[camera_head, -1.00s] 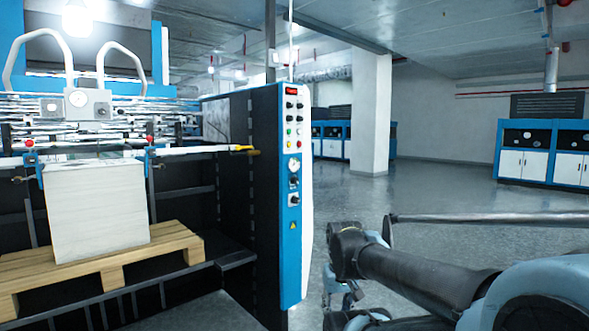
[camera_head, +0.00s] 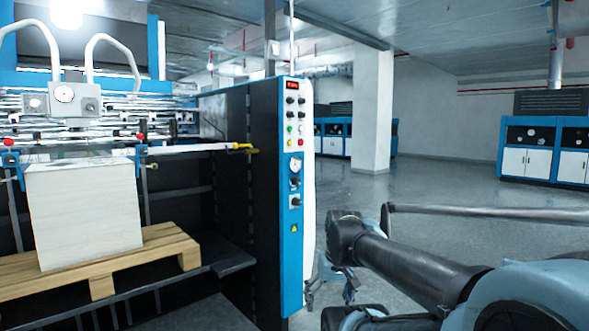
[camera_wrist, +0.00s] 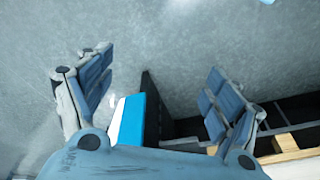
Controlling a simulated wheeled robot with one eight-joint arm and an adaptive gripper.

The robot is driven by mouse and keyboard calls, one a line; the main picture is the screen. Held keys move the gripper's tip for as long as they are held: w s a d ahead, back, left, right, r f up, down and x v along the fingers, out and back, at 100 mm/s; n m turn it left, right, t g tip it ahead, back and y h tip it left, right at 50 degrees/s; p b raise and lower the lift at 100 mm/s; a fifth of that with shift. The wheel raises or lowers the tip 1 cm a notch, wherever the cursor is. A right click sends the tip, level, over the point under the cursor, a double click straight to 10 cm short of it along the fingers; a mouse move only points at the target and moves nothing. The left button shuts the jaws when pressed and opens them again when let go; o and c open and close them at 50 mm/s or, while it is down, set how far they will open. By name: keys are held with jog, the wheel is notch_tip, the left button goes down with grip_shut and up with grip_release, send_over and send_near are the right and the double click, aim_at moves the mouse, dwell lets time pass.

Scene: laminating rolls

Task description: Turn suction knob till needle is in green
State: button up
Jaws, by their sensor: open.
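The tall blue control panel (camera_head: 291,250) stands at the machine's right end. It carries a round gauge (camera_head: 295,165) with a dark knob (camera_head: 295,183) just below it and another knob (camera_head: 295,202) lower down. A second gauge (camera_head: 64,93) with a small knob (camera_head: 89,105) sits on a grey box above the paper stack. No label shows which knob is for suction, and the needles and any green zone are too small to read. My gripper (camera_head: 330,287) is low, right of the panel and apart from it. In the wrist view my gripper (camera_wrist: 160,95) is open and empty, pointing towards the floor.
A paper stack (camera_head: 85,215) stands on a wooden pallet (camera_head: 150,252) at left. A rail with a yellow end (camera_head: 240,147) reaches towards the panel. Grey floor (camera_head: 430,190) is free to the right, before a white pillar (camera_head: 371,110) and blue cabinets (camera_head: 540,150).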

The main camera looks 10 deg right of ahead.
jog(key=w+a+r+n+y, duration=0.1)
jog(key=w+r, duration=0.2)
jog(key=w, duration=0.1)
jog(key=w+a+r+t+y, duration=0.1)
jog(key=w+a+r+y, duration=0.1)
jog(key=w+r, duration=0.1)
jog(key=w+a+r+n+t+y, duration=0.1)
jog(key=w+a+r, duration=0.1)
jog(key=w, duration=0.4)
jog(key=shift+w+r+n, duration=0.1)
jog(key=shift+r+n, duration=0.2)
jog(key=shift+r, duration=0.25)
jog(key=w+r+n+t+y, duration=0.25)
jog(key=w+r, duration=0.55)
jog(key=w, duration=0.5)
jog(key=w+d+r+t+y, duration=0.1)
jog(key=w+d+r+t, duration=0.3)
jog(key=w, duration=0.3)
jog(key=w+d+r+n+t+y, duration=0.1)
jog(key=w+d+r, duration=0.3)
jog(key=w+d, duration=0.15)
jog(key=w+d+r+t+y, duration=0.1)
jog(key=w+d+r+t, duration=0.2)
jog(key=w+d, duration=0.35)
jog(key=x, duration=1.1)
jog(key=shift+w+a+r, duration=0.1)
jog(key=shift+a+r, duration=0.05)
jog(key=shift+a, duration=0.45)
jog(key=shift+d, duration=0.1)
